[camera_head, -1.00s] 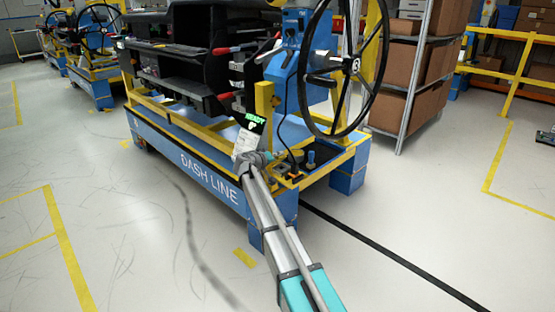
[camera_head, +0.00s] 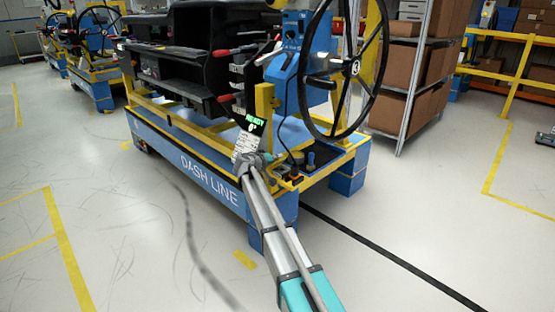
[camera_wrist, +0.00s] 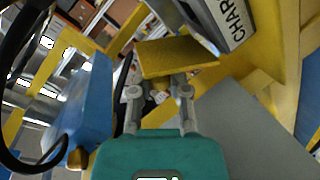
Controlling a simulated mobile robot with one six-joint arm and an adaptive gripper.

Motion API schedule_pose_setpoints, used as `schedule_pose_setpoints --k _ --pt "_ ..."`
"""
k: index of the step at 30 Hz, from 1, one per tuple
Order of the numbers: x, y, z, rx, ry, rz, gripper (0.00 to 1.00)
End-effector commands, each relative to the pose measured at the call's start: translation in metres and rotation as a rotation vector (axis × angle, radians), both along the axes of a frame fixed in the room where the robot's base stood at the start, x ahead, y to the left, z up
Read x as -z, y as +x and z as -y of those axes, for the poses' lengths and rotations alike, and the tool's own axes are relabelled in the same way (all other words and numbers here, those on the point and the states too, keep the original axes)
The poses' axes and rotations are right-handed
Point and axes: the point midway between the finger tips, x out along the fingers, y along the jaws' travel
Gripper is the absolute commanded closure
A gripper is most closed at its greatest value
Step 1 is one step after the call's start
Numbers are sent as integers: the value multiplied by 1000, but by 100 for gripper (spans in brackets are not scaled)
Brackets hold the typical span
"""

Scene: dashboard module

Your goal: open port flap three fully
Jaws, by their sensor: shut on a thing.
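The part is mostly hidden by the fingers. No flap carries a number I can read, so I cannot tell which is port flap three. A pale panel lettered "CHAR" (camera_wrist: 231,22) is at the upper right.
The black dashboard module (camera_head: 190,50) with red handles sits on the blue and yellow cart (camera_head: 190,160). A large steering wheel (camera_head: 372,95) stands right of my gripper. In the wrist view a blue housing (camera_wrist: 88,105) is close on the left. The floor in front is clear.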

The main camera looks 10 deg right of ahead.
Motion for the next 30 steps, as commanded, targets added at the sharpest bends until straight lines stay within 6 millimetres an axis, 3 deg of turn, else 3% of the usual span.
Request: schedule_pose_setpoints --k 15,16,21,30 --pt "-1 4 -3 -1 -56 -80 100" --pt "-1 4 -3 0 -55 -80 74" --pt "-1 4 -3 0 -55 -80 43" --pt "-1 4 -3 0 -56 -80 42"
